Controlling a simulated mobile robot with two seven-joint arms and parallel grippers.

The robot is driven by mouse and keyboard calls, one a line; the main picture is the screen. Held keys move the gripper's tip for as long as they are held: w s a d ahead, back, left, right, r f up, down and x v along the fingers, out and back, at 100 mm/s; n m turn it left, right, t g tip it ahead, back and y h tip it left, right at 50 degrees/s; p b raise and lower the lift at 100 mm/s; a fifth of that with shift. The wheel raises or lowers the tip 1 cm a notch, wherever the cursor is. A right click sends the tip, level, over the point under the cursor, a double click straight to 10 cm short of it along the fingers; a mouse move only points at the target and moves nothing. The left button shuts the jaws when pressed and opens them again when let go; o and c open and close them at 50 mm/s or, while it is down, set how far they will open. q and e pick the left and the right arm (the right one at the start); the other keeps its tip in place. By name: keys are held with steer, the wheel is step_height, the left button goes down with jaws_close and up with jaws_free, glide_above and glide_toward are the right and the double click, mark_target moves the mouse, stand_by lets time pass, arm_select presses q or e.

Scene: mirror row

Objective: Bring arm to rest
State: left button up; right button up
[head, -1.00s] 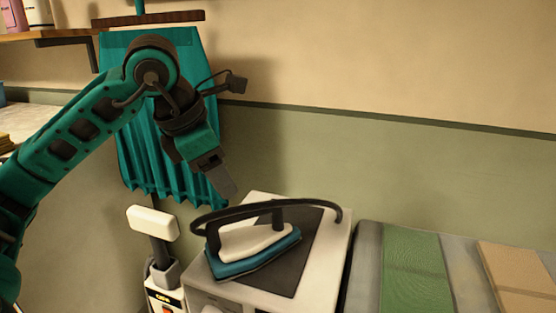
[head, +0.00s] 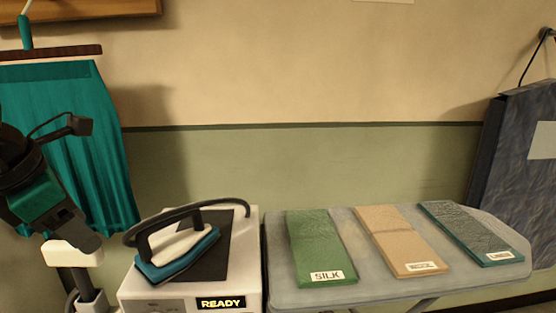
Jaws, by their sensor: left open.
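My left gripper (head: 78,228) is at the left edge of the head view, pointing down and to the right. Its jaws are open and I see nothing between them. It is in front of a teal pleated cloth (head: 100,150) hanging from a dark bar, and left of the iron. Most of my left arm is cut off by the picture's edge. My right gripper is not in view.
An iron (head: 178,250) rests on a dark pad on a white unit (head: 245,270) marked READY. A dark blue garment (head: 505,150) hangs far right.

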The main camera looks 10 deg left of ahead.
arm_select(q)
steer(key=d+f+n+h, duration=0.2)
steer(key=d+n+h, duration=0.1)
steer(key=d+h, duration=0.7)
steer(key=d+f+n+h, duration=0.3)
steer(key=d+h, duration=0.5)
steer(key=d, duration=0.4)
steer(key=w+a+f+n+t+y, duration=0.25)
steer(key=f+n+t+y, duration=0.4)
steer(key=n, duration=0.55)
steer(key=w+a+f+n+t+y, duration=0.1)
steer(key=a+f+n+t+y, duration=0.5)
steer(key=n, duration=0.7)
steer(key=s+d+f+n+g+y, duration=0.1)
steer(key=s+f+n+g+y, duration=0.1)
steer(key=f, duration=0.8)
steer(key=s+d+f+n+g+y, duration=0.2)
steer(key=s+f+n+g, duration=0.2)
steer(key=s+f+n, duration=0.3)
step_height(320, 180, down, 4)
steer(key=shift+s+f+g+p, duration=0.15)
steer(key=shift+s+g+p, duration=0.25)
steer(key=shift+s, duration=0.8)
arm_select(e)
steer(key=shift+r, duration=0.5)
